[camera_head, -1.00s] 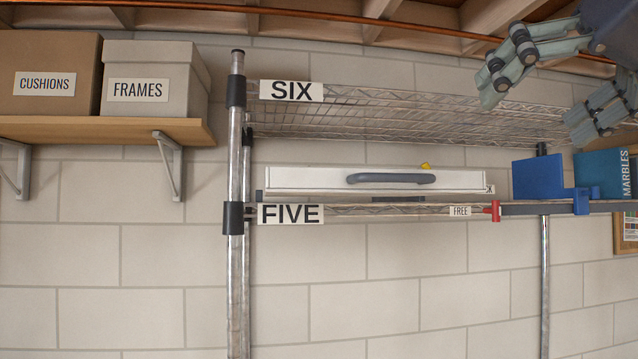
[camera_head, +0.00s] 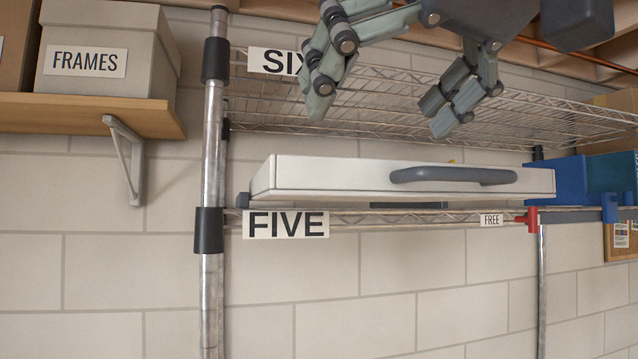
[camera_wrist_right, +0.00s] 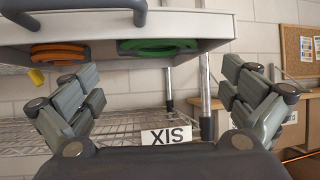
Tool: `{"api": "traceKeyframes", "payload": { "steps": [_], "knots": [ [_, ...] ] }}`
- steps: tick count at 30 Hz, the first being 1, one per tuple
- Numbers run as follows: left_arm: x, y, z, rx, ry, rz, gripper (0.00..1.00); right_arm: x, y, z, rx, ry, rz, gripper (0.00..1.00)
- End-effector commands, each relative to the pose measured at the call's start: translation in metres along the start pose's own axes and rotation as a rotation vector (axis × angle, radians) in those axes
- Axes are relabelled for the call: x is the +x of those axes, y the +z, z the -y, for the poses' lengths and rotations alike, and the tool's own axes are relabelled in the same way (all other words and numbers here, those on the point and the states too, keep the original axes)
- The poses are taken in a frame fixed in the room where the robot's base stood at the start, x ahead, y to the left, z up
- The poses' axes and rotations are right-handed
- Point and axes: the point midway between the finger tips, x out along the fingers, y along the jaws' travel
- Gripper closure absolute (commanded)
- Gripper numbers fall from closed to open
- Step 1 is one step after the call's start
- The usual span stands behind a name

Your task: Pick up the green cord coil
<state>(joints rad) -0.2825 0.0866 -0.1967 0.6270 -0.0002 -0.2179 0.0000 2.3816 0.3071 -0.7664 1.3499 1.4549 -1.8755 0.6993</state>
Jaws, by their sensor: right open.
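The green cord coil (camera_wrist_right: 160,46) lies in the shallow white tray (camera_wrist_right: 215,25), which has a dark grey handle; the right wrist view is upside down. In the head view, the coil is hidden behind the front of the tray (camera_head: 320,178), which stands on the shelf labelled FIVE. My right gripper (camera_head: 385,108) is open and empty, with its fingers spread in front of the upper shelf and above the tray. In the right wrist view, the coil is beyond the gap between the fingers (camera_wrist_right: 163,88), not touched. My left gripper is not in view.
An orange coil (camera_wrist_right: 58,53) lies beside the green one in the tray. The wire shelf labelled SIX (camera_head: 270,105) is just above. A metal post (camera_head: 212,180) stands at left, a blue box (camera_head: 570,181) at right. A FRAMES box (camera_head: 90,60) sits on a wooden shelf.

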Motion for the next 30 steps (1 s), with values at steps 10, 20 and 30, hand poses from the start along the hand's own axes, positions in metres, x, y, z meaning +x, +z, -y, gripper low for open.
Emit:
{"api": "traceKeyframes", "payload": {
  "steps": [10, 20, 30],
  "knots": [
    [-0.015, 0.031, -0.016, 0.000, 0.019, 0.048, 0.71, 0.040, -0.001, -0.001, 0.001, 0.000, 0.001, 0.00],
    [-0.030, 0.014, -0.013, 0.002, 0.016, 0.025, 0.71, 0.085, -0.002, -0.001, 0.001, 0.000, 0.002, 0.00],
    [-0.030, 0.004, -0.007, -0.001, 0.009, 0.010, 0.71, 0.093, 0.000, -0.001, 0.002, 0.000, -0.001, 0.02]
  ]
}}
